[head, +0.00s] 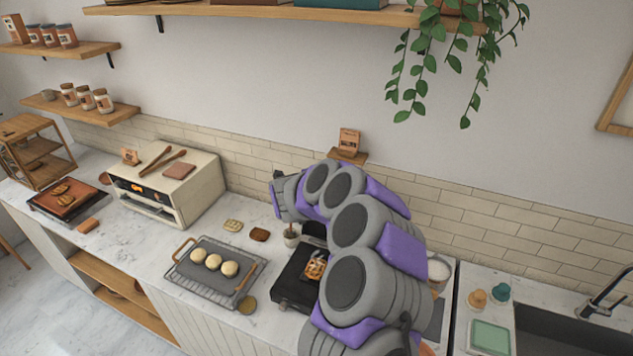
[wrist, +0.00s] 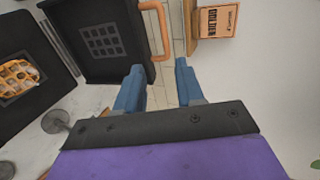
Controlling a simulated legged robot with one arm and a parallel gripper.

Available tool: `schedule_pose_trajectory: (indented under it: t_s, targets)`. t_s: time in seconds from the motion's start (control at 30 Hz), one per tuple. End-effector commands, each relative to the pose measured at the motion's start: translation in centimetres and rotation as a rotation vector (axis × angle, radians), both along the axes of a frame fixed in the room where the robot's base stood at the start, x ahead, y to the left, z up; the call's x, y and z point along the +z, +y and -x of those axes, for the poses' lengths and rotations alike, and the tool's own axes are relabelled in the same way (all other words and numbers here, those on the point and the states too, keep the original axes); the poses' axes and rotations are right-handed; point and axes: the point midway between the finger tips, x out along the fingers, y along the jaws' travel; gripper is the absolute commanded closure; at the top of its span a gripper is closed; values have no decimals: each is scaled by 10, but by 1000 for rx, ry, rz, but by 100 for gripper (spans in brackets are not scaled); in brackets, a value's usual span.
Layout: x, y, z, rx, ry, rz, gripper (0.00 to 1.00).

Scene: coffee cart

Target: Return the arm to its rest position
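My arm rises from the bottom of the head view, in front of the counter, and bends to the left near the tiled wall. My gripper (head: 277,196) is at its far end, small in that view. In the wrist view my gripper (wrist: 158,65) has its two blue fingers apart, with only tiles and wall showing between them. A black waffle maker (head: 290,291) stands under the arm, partly hidden, with a waffle (head: 315,268) on it. The wrist view shows its raised lid (wrist: 85,65) with an orange handle (wrist: 158,42), close to the left finger, and the waffle (wrist: 18,78).
A small box (head: 349,141) stands on a wall ledge near the arm; it also shows in the wrist view (wrist: 217,20). A toaster oven (head: 190,189) and a rack with a tray of dough rounds (head: 213,262) are left. A plant (head: 430,75) hangs above. A sink (head: 570,330) is right.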

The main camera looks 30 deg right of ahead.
Motion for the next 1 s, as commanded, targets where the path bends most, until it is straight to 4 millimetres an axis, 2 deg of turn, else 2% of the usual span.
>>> schedule_pose_trajectory:
  t_s: [0.27, 0.37, 0.43, 0.6, 0.73, 0.87, 1.0]
  targets:
    - [1, 2, -1, 7, -2, 0, 62]
    - [5, 12, -8, 55, -12, -2, 62]
    - [13, 29, -18, 126, -25, -2, 62]
    - [39, 93, -41, 391, -55, 10, 62]
    - [58, 152, -47, 617, -62, 36, 62]
    - [72, 211, -38, 841, -53, 78, 62]
    - [79, 270, -13, 1078, -18, 140, 62]
